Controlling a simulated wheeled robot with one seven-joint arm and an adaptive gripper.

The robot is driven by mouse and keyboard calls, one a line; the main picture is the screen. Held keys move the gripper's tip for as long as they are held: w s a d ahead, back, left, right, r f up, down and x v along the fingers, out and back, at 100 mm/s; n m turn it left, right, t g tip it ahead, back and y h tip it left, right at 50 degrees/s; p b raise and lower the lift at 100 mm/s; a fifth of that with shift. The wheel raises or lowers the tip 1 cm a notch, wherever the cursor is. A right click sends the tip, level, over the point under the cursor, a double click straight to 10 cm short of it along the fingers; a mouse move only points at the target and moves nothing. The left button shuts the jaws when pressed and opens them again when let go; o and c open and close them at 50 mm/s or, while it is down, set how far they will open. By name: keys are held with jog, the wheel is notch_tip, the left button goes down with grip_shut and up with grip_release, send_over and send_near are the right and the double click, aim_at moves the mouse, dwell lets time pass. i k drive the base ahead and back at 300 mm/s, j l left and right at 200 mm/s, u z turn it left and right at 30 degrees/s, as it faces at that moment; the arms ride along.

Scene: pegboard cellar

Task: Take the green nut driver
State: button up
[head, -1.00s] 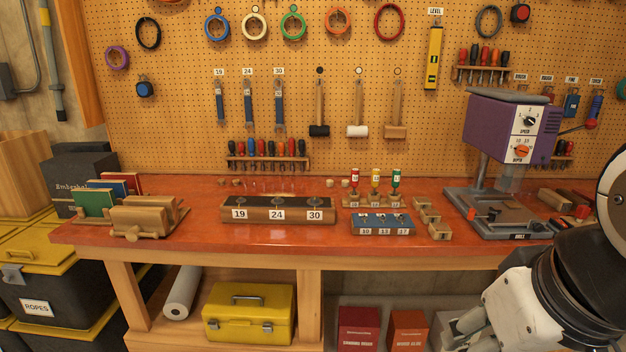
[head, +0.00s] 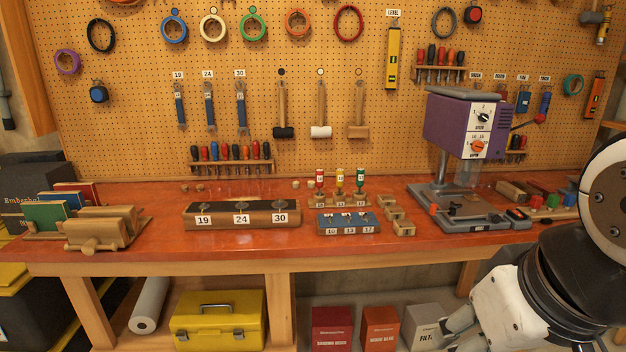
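The green nut driver (head: 361,179) stands upright at the right end of a row with a red nut driver (head: 320,179) and a yellow one (head: 340,180). They stand in a low wooden rack (head: 326,203) on the red-orange workbench, and each handle carries a small white label. My gripper (head: 452,335) is at the bottom of the head view, low in front of the bench and well short of the rack. Only part of it shows, and I cannot tell if its fingers are apart.
A blue numbered block (head: 348,229) sits in front of the rack. Small wooden blocks (head: 392,214) and a purple drill press (head: 470,128) stand to the right. A wooden block marked 19, 24, 30 (head: 242,215) lies left. The workbench (head: 200,247) has a clear front strip.

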aim_at(360, 172)
jog(key=u, duration=0.55)
jog(key=i+l+u, duration=0.25)
jog(key=l+u, duration=0.2)
jog(key=l, duration=0.15)
jog(key=i+l+u, duration=0.1)
jog(key=l+u, duration=0.35)
jog(key=l, duration=0.25)
jog(key=i+l, duration=0.15)
jog(key=l, duration=0.25)
jog(key=i+l+u, duration=0.1)
jog(key=l, duration=0.3)
jog(key=i+l, duration=0.2)
jog(key=l, duration=0.2)
jog(key=i+l, duration=0.15)
jog(key=l, duration=0.25)
jog(key=i+l+u, duration=0.1)
jog(key=l, duration=0.3)
jog(key=i, duration=0.05)
